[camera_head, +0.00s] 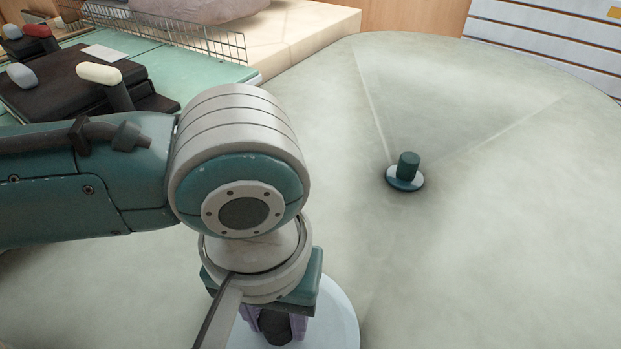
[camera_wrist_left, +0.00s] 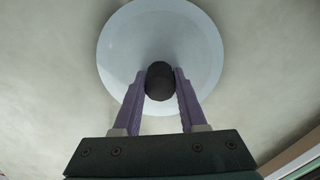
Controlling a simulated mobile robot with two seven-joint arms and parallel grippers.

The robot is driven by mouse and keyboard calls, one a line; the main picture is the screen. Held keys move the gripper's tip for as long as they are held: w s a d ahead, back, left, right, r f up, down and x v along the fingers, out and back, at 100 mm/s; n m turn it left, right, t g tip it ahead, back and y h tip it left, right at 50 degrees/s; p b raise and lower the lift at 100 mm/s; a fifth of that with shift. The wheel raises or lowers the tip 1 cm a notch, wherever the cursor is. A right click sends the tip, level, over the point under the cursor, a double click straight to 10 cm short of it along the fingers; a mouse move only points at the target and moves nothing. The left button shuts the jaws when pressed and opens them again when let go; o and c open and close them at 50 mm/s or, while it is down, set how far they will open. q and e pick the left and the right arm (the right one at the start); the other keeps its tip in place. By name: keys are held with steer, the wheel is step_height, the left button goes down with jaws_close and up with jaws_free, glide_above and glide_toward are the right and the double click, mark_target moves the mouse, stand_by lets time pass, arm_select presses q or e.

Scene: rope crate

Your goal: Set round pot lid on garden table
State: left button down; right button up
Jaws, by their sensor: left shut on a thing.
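The round pot lid (camera_head: 338,318) is a pale blue-white disc, partly hidden behind my left gripper at the bottom of the head view. The lid also shows in the left wrist view (camera_wrist_left: 160,30), with a dark round knob (camera_wrist_left: 160,82). My left gripper (camera_wrist_left: 160,88) has its purple fingers shut on this knob, one on each side. It also shows low in the head view (camera_head: 276,325), mostly hidden by my wrist. The garden table (camera_head: 490,235) is a broad, pale grey-green rounded top under the lid. I cannot tell whether the lid touches it.
A dark teal knob on a small round base (camera_head: 405,173) stands on the table, right of the lid. A green surface with a dark case and a wire rack (camera_head: 190,42) is at upper left. White slats (camera_head: 550,40) stand behind. The table's right side is clear.

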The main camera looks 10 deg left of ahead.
arm_select(q)
steer(key=shift+f, duration=0.3)
steer(key=shift+c, duration=1.9)
jaws_free()
step_height(320, 180, up, 10)
steer(key=p, duration=0.3)
